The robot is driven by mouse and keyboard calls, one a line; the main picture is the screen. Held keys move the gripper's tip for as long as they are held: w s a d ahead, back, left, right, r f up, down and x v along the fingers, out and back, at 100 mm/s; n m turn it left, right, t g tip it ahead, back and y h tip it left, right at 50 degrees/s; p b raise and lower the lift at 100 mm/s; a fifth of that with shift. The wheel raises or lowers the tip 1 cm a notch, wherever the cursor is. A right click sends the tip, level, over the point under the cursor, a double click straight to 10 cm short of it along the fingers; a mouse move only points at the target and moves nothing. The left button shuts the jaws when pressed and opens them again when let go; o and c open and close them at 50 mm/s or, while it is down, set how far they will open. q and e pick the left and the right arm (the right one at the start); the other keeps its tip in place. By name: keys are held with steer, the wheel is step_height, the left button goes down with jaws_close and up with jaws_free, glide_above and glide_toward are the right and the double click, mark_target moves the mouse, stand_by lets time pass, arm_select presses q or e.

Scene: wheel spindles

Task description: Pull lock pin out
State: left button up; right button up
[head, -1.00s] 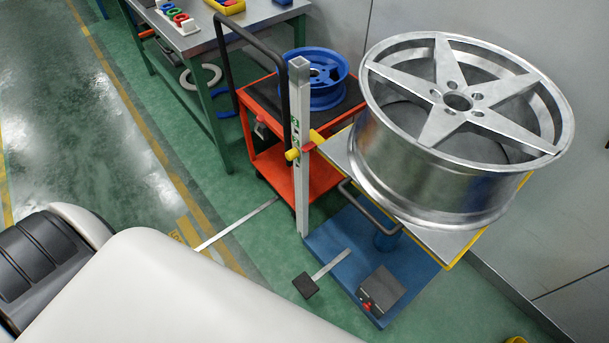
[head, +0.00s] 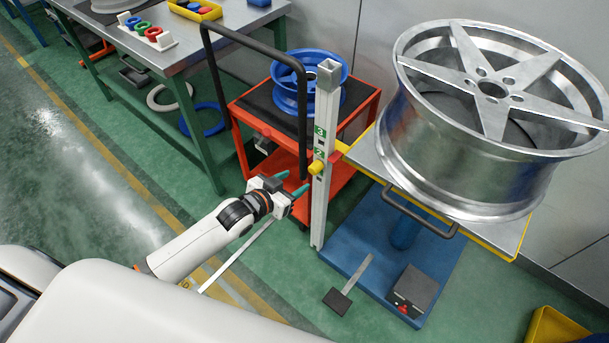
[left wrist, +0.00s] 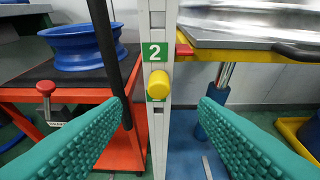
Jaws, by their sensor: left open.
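The lock pin is a yellow knob (head: 317,168) on the upright grey post (head: 325,130), just below the green label "2". In the left wrist view the yellow knob (left wrist: 159,84) faces the camera, near the middle, between the two green fingers. My left gripper (head: 295,184) is open, a little left of the post and slightly lower than the knob. Its fingers are apart from the knob and nothing is between them. My right gripper is not in view.
The lift table (head: 520,226) beside the post carries a large silver wheel (head: 465,150). A red cart (head: 245,118) with a black handle and a blue wheel (head: 300,85) stands just behind the post. A green-legged workbench (head: 200,60) is at upper left.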

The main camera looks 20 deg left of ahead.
mark_target(312, 171)
arm_select(q)
steer(key=b+x, duration=0.1)
steer(key=x, duration=0.7)
steer(key=shift+w+f, duration=0.25)
steer(key=shift+w, duration=0.05)
steer(key=shift+d, duration=0.1)
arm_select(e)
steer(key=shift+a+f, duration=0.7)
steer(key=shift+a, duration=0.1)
arm_select(q)
steer(key=shift+c, duration=0.3)
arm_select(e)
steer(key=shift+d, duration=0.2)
